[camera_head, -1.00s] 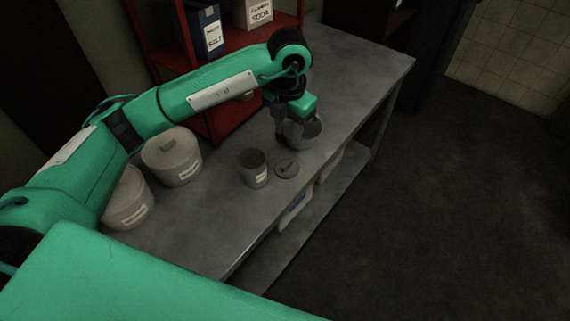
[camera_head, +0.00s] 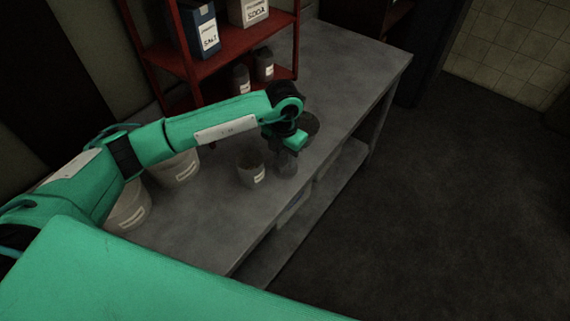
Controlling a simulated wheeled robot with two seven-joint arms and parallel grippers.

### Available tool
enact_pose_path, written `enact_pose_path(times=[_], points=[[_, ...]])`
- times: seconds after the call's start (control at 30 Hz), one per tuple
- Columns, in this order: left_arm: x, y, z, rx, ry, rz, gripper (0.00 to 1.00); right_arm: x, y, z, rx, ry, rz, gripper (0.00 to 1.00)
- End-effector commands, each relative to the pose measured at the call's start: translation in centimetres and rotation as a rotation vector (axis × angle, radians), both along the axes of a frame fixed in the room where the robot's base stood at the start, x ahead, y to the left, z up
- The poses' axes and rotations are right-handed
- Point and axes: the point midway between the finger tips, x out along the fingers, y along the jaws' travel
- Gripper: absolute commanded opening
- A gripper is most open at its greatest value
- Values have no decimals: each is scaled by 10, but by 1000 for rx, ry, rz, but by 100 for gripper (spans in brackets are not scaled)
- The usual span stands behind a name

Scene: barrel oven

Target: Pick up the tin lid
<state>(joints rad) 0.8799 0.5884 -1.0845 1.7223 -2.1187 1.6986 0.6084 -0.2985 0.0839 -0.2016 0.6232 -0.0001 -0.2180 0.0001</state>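A small open grey tin (camera_head: 251,172) with a white label stands on the metal table. The flat round tin lid lay just right of this tin a second ago; now my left gripper (camera_head: 286,165) is down over that spot. The fingers and the lid blend into one dim grey shape, so I cannot tell whether they touch or grip it. My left gripper points down, close to the tabletop and right beside the tin. My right gripper is not in view.
A dark round bowl (camera_head: 311,125) stands behind my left gripper. White labelled tubs (camera_head: 128,212) stand at the left, partly behind my arm. A red shelf (camera_head: 222,62) with boxes and jars is at the back. The table's front edge lies close to the gripper; its right end is clear.

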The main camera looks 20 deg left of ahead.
Motion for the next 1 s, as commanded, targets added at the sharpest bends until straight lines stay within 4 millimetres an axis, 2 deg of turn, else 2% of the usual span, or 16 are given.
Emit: enact_pose_path(times=[0.03,0.2,0.47,0.67,1.0], points=[[1,2,-5,1,4,2,36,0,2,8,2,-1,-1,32],[2,2,-26,0,1,1,36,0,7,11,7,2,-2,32],[2,2,-30,0,-1,0,36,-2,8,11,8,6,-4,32],[2,2,-30,0,-1,0,0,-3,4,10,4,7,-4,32],[2,2,-30,0,-1,0,0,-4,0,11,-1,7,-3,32]])
